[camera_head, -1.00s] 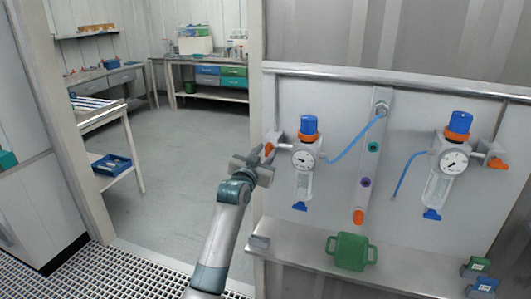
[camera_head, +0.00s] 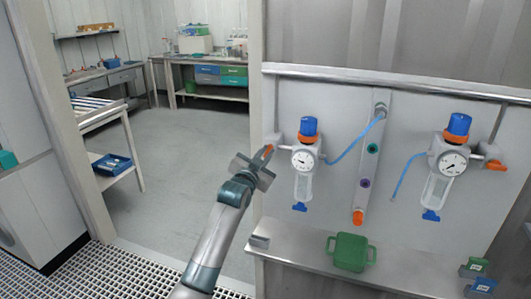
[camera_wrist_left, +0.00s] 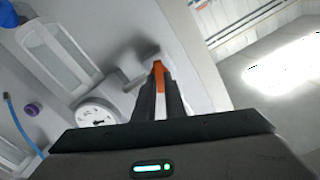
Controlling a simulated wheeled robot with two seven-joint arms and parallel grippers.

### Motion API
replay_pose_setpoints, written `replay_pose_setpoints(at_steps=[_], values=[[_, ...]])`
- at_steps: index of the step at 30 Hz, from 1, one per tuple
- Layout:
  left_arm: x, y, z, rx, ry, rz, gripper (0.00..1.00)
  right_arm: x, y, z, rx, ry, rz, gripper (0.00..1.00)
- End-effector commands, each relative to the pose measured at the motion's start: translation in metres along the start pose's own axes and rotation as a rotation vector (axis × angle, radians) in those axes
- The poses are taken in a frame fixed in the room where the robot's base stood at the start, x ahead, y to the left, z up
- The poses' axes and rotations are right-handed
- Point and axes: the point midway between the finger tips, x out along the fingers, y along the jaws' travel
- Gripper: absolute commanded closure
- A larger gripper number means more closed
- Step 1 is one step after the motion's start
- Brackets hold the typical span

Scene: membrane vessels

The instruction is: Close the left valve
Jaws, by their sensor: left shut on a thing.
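The left valve's orange handle (camera_head: 266,150) sits at the left side of the left filter unit (camera_head: 305,160), which has a blue knob, an orange ring and a round gauge. My left gripper (camera_head: 263,158) is at this handle, in front of the panel's left edge. In the left wrist view, the handle (camera_wrist_left: 158,73) shows between the dark fingers (camera_wrist_left: 159,98), which are shut on it. The handle's lower part is hidden by the fingers. The gauge (camera_wrist_left: 98,113) shows just left of them. My right gripper is not in view.
A second filter unit (camera_head: 446,163) with its own orange handle (camera_head: 490,164) is on the right of the panel. A green container (camera_head: 351,252) stands on the shelf (camera_head: 310,256) below. The doorway and floor left of the panel are open.

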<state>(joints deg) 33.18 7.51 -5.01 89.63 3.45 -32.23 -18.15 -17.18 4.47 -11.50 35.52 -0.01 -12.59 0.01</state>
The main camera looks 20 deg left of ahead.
Motion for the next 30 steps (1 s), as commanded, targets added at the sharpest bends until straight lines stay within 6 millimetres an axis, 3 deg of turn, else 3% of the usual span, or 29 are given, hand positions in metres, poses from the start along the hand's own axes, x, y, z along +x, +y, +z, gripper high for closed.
replay_pose_setpoints(at_steps=[30], values=[[0.000,0.003,0.000,0.942,0.001,0.000,1.00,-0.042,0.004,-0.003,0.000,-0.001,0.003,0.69]])
